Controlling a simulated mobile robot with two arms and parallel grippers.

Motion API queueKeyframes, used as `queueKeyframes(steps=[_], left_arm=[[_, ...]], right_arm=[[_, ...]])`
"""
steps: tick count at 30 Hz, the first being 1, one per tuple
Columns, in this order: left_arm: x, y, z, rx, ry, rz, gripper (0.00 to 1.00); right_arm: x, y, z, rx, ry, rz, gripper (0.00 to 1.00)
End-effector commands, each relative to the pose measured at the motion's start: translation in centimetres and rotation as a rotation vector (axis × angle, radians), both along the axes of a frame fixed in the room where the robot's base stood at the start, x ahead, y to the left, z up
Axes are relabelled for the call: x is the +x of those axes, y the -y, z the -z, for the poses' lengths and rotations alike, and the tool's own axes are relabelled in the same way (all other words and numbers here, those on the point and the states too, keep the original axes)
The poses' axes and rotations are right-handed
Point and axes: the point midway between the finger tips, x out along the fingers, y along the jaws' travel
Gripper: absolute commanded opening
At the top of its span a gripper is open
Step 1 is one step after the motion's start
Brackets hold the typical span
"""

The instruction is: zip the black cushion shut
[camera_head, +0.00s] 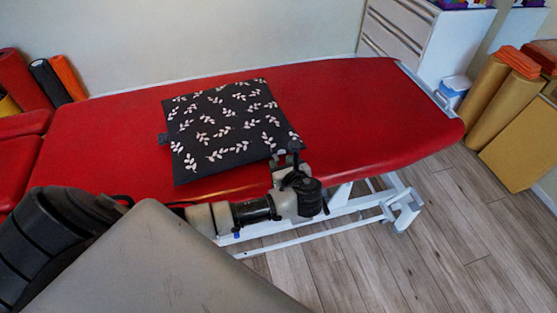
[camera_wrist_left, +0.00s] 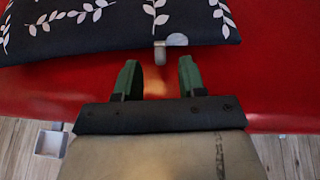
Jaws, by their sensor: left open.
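The black cushion (camera_head: 222,118) with white leaf sprigs lies flat on the red treatment table. Its near edge also shows at the top of the left wrist view (camera_wrist_left: 110,30). A small grey tab (camera_wrist_left: 160,52), which looks like a zip pull, sticks out from that edge, beside a round grey patch (camera_wrist_left: 177,40). My left gripper (camera_wrist_left: 159,78) is open, its two green fingers apart and empty, just short of the tab and in line with it. In the head view my left gripper (camera_head: 284,162) is at the cushion's near right corner. My right gripper is not in view.
The red treatment table (camera_head: 350,110) has free room to the right of the cushion. A small dark tag (camera_head: 163,139) sticks out on the cushion's left side. A white cabinet (camera_head: 420,38) and rolled mats (camera_head: 487,90) stand at the right.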

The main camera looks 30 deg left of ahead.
Motion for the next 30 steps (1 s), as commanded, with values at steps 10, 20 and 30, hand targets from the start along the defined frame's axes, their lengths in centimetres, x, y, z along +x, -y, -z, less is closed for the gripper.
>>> queueKeyframes(steps=[10, 20, 30], left_arm=[[1.7, -2.4, 1.2, -0.001, 0.001, -0.002, 0.4], [1.7, -2.4, 1.2, -0.002, 0.001, -0.001, 0.27], [1.6, -2.4, 1.2, -0.001, 0.0, 0.0, 0.0]], right_arm=[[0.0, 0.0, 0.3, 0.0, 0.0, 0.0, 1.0], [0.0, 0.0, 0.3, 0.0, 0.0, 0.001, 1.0], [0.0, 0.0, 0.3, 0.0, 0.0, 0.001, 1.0]])
